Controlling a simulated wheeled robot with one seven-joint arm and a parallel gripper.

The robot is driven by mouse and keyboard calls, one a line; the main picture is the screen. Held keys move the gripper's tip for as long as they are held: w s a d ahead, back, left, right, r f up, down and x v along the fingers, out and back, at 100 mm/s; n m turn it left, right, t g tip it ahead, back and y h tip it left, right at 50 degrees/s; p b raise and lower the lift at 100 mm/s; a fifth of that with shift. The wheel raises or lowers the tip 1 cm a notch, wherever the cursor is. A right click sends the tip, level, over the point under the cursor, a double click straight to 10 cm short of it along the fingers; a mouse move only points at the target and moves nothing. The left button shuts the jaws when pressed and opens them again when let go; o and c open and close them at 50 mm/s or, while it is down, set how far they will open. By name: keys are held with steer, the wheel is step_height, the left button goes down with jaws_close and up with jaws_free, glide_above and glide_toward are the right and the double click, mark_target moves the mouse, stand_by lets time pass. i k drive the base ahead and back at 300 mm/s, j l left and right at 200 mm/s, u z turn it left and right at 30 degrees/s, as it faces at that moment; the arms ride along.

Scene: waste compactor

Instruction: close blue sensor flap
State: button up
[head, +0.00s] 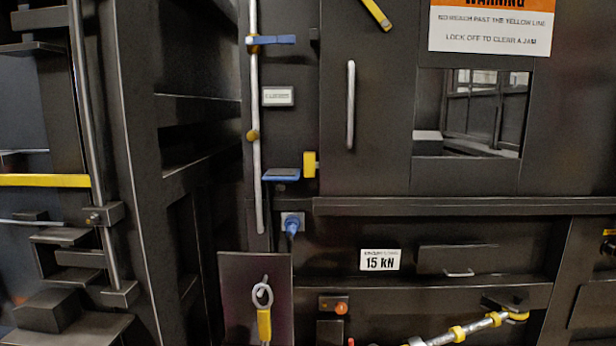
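A small blue plate (281,175), which looks like the sensor flap, sits left of the dark door. It appears to stick out roughly level, with a dark part just under it. A yellow block (310,164) is close to its right. A blue bar (271,40) sits higher up on the vertical metal rod (257,100). A blue plug-like part (292,223) is on a light plate below. My gripper is not in view.
The door has an upright metal handle (351,105) and a window (472,110). A dark panel with a yellow-tagged ring (263,297) stands low in front. A grey bar with yellow bands (460,331) is at the lower right. A framed structure with a yellow strip (45,181) fills the left.

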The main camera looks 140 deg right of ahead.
mark_target(280, 176)
steer(key=z, duration=0.45)
steer(key=k+z, duration=0.1)
steer(key=z, duration=0.35)
steer(key=k+z, duration=0.1)
steer(key=z, duration=0.8)
steer(key=k+z, duration=0.1)
steer(key=z, duration=0.35)
steer(key=k+l+z, duration=0.2)
steer(key=z, duration=0.2)
steer(key=k+l+z, duration=0.2)
steer(key=z, duration=0.25)
steer(key=k+l+z, duration=0.1)
steer(key=l+z, duration=0.55)
steer(key=l, duration=1.1)
steer(key=i, duration=0.25)
steer(key=k+j+z, duration=0.15)
steer(key=j, duration=0.25)
steer(key=k+j+z, duration=0.1)
steer(key=k+j, duration=0.15)
steer(key=j, duration=0.15)
steer(key=k+j+z, duration=0.15)
steer(key=j, duration=0.2)
